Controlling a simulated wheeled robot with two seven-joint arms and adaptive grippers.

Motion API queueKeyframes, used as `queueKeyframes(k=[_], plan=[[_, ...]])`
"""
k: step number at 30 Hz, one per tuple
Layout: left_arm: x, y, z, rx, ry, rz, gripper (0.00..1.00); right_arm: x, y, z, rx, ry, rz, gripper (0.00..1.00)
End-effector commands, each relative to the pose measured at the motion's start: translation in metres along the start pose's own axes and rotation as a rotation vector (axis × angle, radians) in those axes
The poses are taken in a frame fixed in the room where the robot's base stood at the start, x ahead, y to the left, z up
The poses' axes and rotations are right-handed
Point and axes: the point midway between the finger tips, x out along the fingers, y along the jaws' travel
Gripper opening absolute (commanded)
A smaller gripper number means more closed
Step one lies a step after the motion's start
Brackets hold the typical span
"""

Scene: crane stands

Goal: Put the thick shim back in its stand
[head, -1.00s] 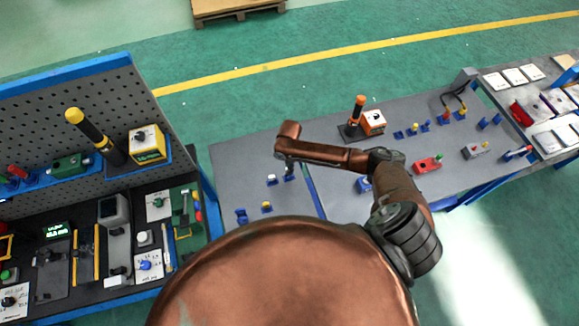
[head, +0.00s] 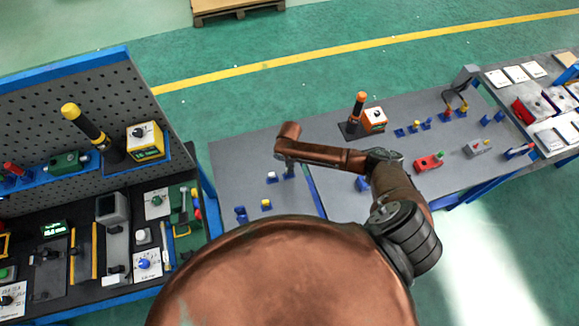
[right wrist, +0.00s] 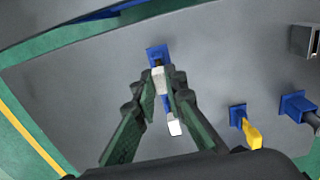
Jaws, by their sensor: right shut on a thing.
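My right gripper (right wrist: 160,76) is shut on a pale grey piece (right wrist: 158,82), which I take to be the thick shim. In the right wrist view a blue stand (right wrist: 157,51) lies just beyond the fingertips, in line with the held piece. A dark part shows between them; I cannot tell whether the piece sits in the stand or above it. In the head view my right gripper (head: 289,166) points down over the left part of the grey table, mostly hidden under my wrist. My left gripper is not in view.
Close by stand a white-topped piece (right wrist: 174,127), a yellow piece (right wrist: 252,136) in a blue stand (right wrist: 237,111), and a dark piece in another blue stand (right wrist: 293,104). A grey box (right wrist: 304,40) is at the right. Bare grey table (right wrist: 85,75) lies left of my gripper.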

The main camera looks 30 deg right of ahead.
Motion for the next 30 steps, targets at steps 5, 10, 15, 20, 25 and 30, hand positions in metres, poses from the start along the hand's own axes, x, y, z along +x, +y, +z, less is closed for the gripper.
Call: queueKeyframes(k=[5, 10, 15, 20, 25, 30], plan=[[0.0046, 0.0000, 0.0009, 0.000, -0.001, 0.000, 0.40, 0.0081, -0.0003, 0.0001, 0.000, -0.001, -0.001, 0.00], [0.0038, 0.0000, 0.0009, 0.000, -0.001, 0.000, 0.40, 0.0073, -0.0001, 0.0001, 0.000, 0.000, 0.000, 0.20], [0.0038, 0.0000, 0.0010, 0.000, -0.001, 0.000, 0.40, 0.0072, -0.0001, 0.0002, 0.000, 0.000, 0.000, 0.31], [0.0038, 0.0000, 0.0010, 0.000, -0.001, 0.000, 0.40, 0.0072, -0.0001, 0.0002, 0.000, 0.000, 0.000, 0.31], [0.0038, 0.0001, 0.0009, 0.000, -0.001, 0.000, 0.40, 0.0073, -0.0002, 0.0003, 0.000, 0.000, 0.000, 0.31], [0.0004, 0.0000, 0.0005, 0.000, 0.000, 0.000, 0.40, 0.0038, -0.0002, 0.0003, 0.000, 0.000, 0.000, 0.31]])
